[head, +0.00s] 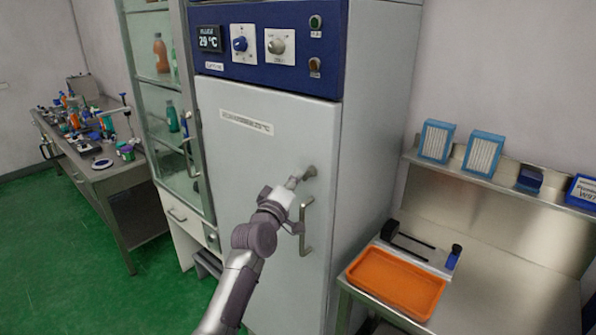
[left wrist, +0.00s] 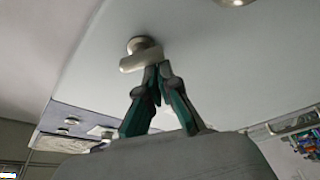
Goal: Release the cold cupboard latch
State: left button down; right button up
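The cold cupboard (head: 265,150) is a tall grey cabinet with its door closed. Its latch (head: 308,173) is a small metal knob with a short lever, high on the door's right edge. In the left wrist view the latch (left wrist: 141,53) shows just beyond my fingertips. My left gripper (head: 294,181) is at the latch, its fingers drawn together. In the left wrist view the fingertips (left wrist: 157,69) meet beside the lever's end; whether they touch it I cannot tell. A vertical bar handle (head: 306,226) is below the latch, partly behind my gripper. My right gripper is not in view.
A blue control panel (head: 268,45) with a 29 °C display and dials is above the door. A glass cabinet (head: 160,100) stands left. At right, a steel bench holds an orange tray (head: 396,282). A cluttered table (head: 115,172) is at far left.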

pick_arm(q)
jog(key=shift+d+f, duration=0.1)
jog(key=shift+f, duration=0.3)
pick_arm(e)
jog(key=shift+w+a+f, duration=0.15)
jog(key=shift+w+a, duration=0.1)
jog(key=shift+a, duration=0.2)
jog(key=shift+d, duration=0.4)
pick_arm(q)
jog(key=shift+s+d+f, duration=0.1)
jog(key=shift+d+f, duration=0.05)
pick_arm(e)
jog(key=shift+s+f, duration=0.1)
pick_arm(q)
jog(key=shift+b, duration=0.3)
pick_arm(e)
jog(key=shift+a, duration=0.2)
